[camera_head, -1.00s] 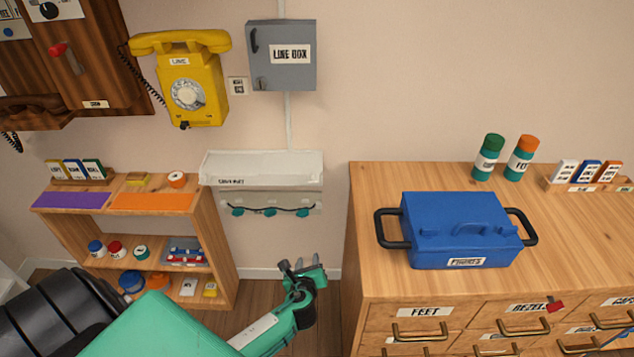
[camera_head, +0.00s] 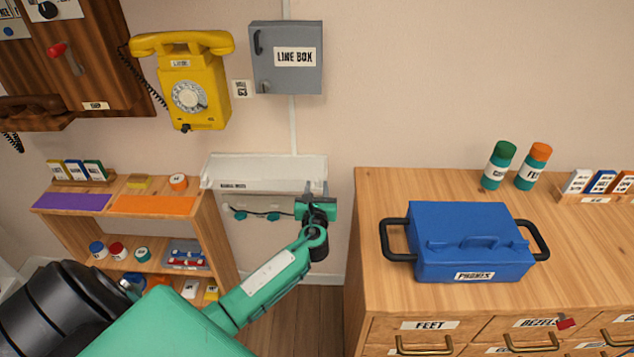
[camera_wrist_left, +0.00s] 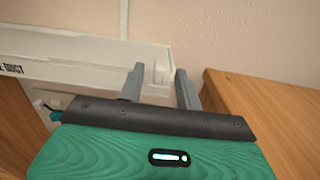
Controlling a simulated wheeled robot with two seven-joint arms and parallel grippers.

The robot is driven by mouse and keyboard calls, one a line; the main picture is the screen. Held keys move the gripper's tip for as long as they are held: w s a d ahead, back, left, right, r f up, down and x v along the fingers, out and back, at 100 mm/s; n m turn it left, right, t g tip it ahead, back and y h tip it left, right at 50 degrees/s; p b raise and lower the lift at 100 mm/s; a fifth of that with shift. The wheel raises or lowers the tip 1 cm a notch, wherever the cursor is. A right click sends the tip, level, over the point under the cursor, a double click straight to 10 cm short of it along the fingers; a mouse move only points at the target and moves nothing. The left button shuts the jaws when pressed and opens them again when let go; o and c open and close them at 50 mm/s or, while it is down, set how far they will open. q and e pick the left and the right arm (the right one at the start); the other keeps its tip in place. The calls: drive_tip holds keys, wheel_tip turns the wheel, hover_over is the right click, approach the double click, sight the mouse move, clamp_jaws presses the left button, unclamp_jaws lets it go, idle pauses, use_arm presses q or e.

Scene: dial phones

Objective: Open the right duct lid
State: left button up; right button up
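The duct (camera_head: 240,176) is a white wall-mounted channel with a pale lid on top, between the small shelf and the wooden drawer cabinet. In the left wrist view the duct (camera_wrist_left: 75,58) has a label ending in "DUCT" at its left. My left gripper (camera_head: 317,187) is at the right end of the duct, its two grey fingers pointing up at the lid's front edge. In the left wrist view the fingers (camera_wrist_left: 160,85) are apart with nothing between them but the duct's face behind. Whether they touch the lid I cannot tell. My right gripper is not in view.
The wooden drawer cabinet (camera_head: 362,215) stands close on the right of my left gripper, with a blue case (camera_head: 470,240) on top. A shelf (camera_head: 208,225) with small jars stands on the left. The grey line box (camera_head: 287,75) hangs above.

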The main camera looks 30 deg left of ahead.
use_arm(q)
drive_tip(key=shift+x, duration=1.35)
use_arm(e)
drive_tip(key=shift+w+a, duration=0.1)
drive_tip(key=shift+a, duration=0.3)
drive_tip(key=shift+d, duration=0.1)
